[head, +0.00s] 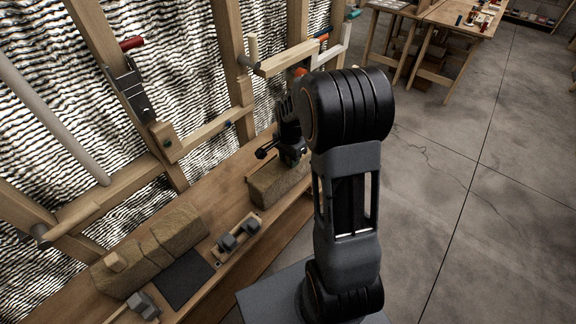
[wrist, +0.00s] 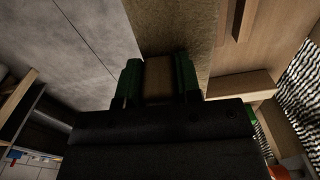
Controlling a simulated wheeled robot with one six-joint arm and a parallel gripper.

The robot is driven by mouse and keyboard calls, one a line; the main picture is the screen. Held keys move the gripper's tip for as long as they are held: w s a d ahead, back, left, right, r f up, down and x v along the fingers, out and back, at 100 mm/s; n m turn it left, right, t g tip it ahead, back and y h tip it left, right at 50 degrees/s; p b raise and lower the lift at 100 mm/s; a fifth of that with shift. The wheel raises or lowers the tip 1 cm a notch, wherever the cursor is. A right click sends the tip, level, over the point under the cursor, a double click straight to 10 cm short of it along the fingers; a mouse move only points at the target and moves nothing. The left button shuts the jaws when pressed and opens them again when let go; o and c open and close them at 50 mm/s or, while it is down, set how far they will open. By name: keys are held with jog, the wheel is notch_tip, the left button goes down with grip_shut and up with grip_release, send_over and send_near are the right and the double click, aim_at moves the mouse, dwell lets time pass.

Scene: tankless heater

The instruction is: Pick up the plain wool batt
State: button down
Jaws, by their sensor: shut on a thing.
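The plain wool batt (head: 276,187) is a brown fibrous block without visible cuts, at the right part of the bench in the head view. My gripper (head: 292,157) is directly above it, and the arm partly hides it. In the wrist view the batt (wrist: 172,28) stretches away beyond the fingers. There my gripper (wrist: 158,80) has its green-padded fingers closed on a small brown block-like grip at the batt's near part. I cannot tell whether the batt touches the bench or is slightly above it.
A second batt (head: 150,250), with seams and a small block on top, lies on the bench's left. Nearby are a dark mat (head: 184,278) and a wooden holder (head: 237,238) with grey pieces. The stud wall (head: 235,60) stands close behind; open floor (head: 470,200) is right.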

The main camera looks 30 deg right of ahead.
jog(key=shift+r, duration=0.15)
jog(key=shift+r, duration=0.2)
jog(key=r, duration=0.3)
jog(key=shift+s+d+r, duration=0.15)
jog(key=shift+s, duration=0.1)
jog(key=s+d+r+b, duration=0.1)
jog(key=s+d+r, duration=0.1)
jog(key=s+r, duration=0.2)
jog(key=s+d+r+b, duration=0.1)
jog(key=s+d+r, duration=0.2)
jog(key=s+r, duration=0.2)
jog(key=s, duration=0.3)
jog(key=shift+d, duration=0.3)
jog(key=shift+s, duration=0.1)
